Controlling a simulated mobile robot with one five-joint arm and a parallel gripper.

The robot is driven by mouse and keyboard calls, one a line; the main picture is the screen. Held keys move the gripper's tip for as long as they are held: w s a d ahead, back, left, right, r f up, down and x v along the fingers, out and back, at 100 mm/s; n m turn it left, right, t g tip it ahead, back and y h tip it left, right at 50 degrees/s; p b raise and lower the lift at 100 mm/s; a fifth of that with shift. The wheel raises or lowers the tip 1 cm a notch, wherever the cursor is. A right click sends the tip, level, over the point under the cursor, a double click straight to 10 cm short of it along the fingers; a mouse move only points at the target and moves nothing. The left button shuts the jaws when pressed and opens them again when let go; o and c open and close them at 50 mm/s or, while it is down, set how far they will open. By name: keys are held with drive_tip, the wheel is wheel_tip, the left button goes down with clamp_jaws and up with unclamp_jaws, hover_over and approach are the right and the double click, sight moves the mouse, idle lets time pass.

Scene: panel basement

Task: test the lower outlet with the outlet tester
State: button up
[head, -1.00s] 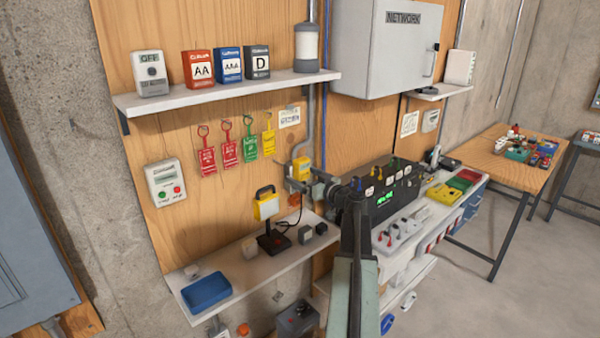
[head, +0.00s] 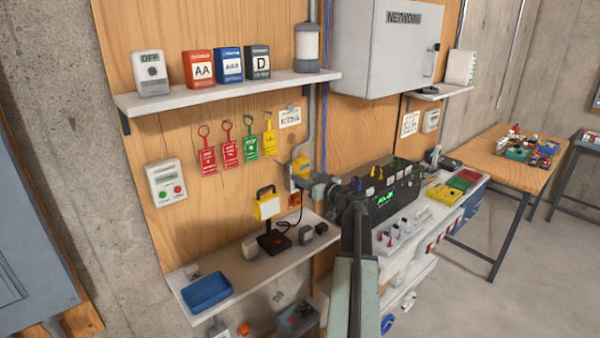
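My gripper (head: 311,182) reaches left from my arm towards the wooden panel, above the right end of the lower shelf. A small yellow block (head: 303,166), perhaps the outlet tester, is at the fingertips, in front of the wall fitting where the grey conduit ends. I cannot tell whether the fingers grip it or it sits in an outlet. A small orange-brown fitting (head: 295,201) is on the panel just below; it may be the lower outlet, but its face is too small to read. The fingers are small and overlap the fittings, so their opening is unclear.
A lamp with a yellow frame (head: 267,207) stands on the lower shelf (head: 240,268), left of my gripper, with a blue tray (head: 206,291). The upper shelf (head: 220,91) and network cabinet (head: 385,45) are overhead. A crowded bench (head: 405,208) is at right.

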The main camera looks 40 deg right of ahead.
sight(305, 177)
clamp_jaws()
drive_tip(key=shift+s, duration=0.15)
drive_tip(key=shift+s+a, duration=0.2)
drive_tip(key=shift+s, duration=2.7)
